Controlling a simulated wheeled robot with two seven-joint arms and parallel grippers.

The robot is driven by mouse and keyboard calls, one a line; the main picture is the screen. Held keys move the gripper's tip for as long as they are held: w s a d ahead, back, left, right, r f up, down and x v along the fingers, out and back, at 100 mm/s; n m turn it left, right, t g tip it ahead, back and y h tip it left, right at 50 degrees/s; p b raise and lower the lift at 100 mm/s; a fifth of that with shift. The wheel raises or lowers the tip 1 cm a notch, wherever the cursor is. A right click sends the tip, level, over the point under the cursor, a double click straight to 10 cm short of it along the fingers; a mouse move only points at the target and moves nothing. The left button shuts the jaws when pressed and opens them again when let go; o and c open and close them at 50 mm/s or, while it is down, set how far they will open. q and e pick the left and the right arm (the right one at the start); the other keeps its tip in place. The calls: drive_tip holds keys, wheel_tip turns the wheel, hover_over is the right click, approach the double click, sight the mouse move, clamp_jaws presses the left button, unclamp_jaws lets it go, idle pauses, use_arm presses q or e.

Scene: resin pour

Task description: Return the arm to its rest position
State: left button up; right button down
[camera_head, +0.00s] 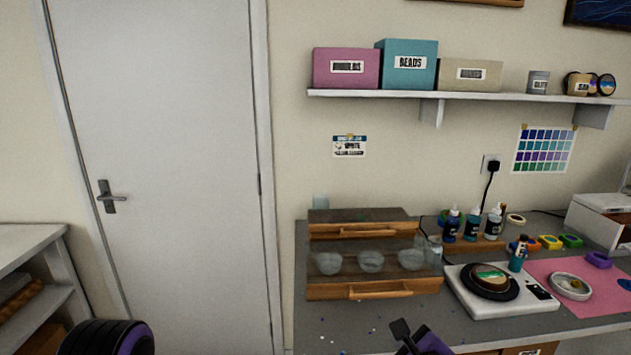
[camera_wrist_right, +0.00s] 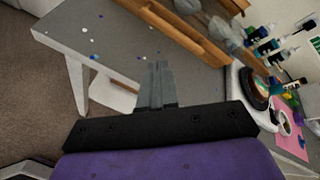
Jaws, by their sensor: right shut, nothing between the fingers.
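My right gripper (camera_head: 402,332) is at the bottom of the head view, in front of the workbench (camera_head: 330,325) near its front edge. In the right wrist view my right gripper (camera_wrist_right: 157,85) has its two fingers together, with nothing between them. Behind the fingers are the grey bench top (camera_wrist_right: 120,38) and its front corner, strewn with small blue and white bits. A black and purple part of my left arm shows at the bottom left of the head view; its gripper is out of view.
A wooden rack (camera_head: 365,291) with several clear cups stands on the bench. To its right are dropper bottles (camera_head: 473,226), a white scale-like device (camera_head: 510,303) with a round black top, and a pink mat (camera_head: 590,316). A white shelf unit (camera_head: 40,243) stands at left. The floor before the door is clear.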

drive_tip(key=s+d+f+n+g, duration=0.1)
drive_tip(key=s+f+n+g, duration=0.2)
drive_tip(key=f, duration=0.4)
drive_tip(key=s+d+f+n+h, duration=0.1)
drive_tip(key=s+f+n, duration=0.25)
drive_tip(key=f, duration=0.25)
drive_tip(key=s+d+f+n+g, duration=0.1)
drive_tip(key=s+f+n+g, duration=0.2)
drive_tip(key=f, duration=0.4)
drive_tip(key=s+d+f+n+g+h, duration=0.2)
drive_tip(key=s+d+f+n, duration=0.3)
drive_tip(key=s, duration=0.4)
drive_tip(key=s+d+f+n+g+h, duration=0.1)
drive_tip(key=s+d+f+n, duration=0.4)
drive_tip(key=s, duration=0.5)
wheel_tip(320, 180, down, 3)
drive_tip(key=shift+d+r+g+h, duration=0.1)
drive_tip(key=shift+d+g+h, duration=0.35)
drive_tip(key=shift+d, duration=0.55)
drive_tip(key=shift+w, duration=0.1)
